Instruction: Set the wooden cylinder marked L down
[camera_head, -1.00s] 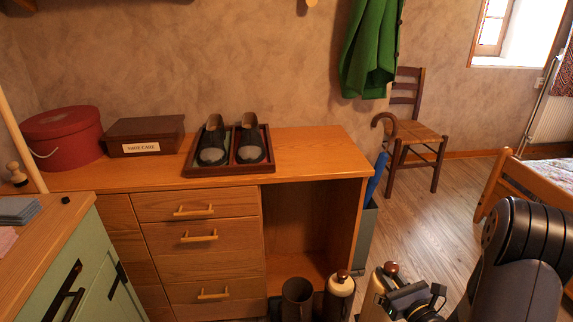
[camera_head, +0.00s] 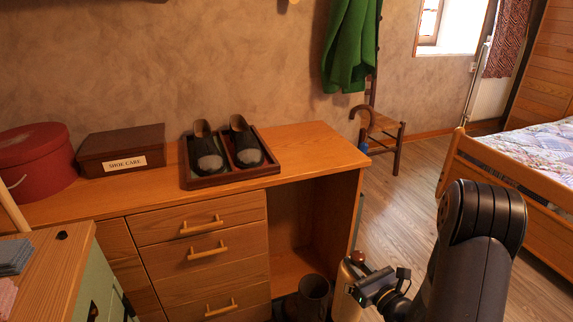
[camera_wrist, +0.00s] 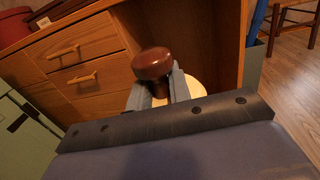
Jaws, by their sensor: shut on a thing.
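My gripper (camera_head: 364,272) is shut on the neck of a pale wooden cylinder (camera_head: 346,303) topped by a dark reddish-brown knob. The cylinder is low at the right front of the wooden desk, beside a dark boot-like thing (camera_head: 314,296). In the wrist view, the knob (camera_wrist: 152,62) stands up between my grey fingers (camera_wrist: 158,88), and part of the pale top (camera_wrist: 195,87) shows behind them. No letter can be read on the cylinder. Its lower end is out of view, so I cannot tell whether it touches the floor.
The desk (camera_head: 300,150) has an open kneehole beside its drawers (camera_head: 205,250). A tray (camera_head: 190,183) with two shoes, a box (camera_head: 120,145) and a round red box (camera_head: 35,160) stand on it. Floor (camera_head: 400,180) between is clear.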

